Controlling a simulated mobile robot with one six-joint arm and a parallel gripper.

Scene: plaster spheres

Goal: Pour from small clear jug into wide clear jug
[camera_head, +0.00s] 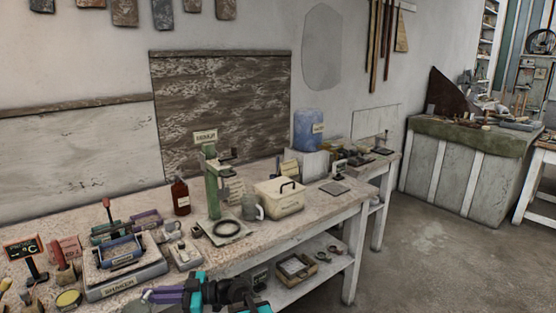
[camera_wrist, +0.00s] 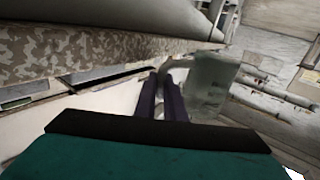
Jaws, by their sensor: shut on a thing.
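My gripper (camera_head: 150,295) shows at the bottom of the head view, in front of the bench's front edge. In the wrist view its purple fingers (camera_wrist: 161,98) are shut on the handle of the small clear jug (camera_wrist: 210,85). The jug is greyish and see-through, beside the fingers on the right. I cannot tell its contents, and I cannot make it out in the head view. A greyish clear jug with a handle (camera_head: 253,209), which looks like the wide clear jug, stands on the bench between the green stand and the cream box, apart from my gripper.
The cream lidded box (camera_head: 279,198), a brown bottle (camera_head: 180,196) and the shaker (camera_head: 125,272) crowd the bench (camera_head: 325,207). Floor at right is clear.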

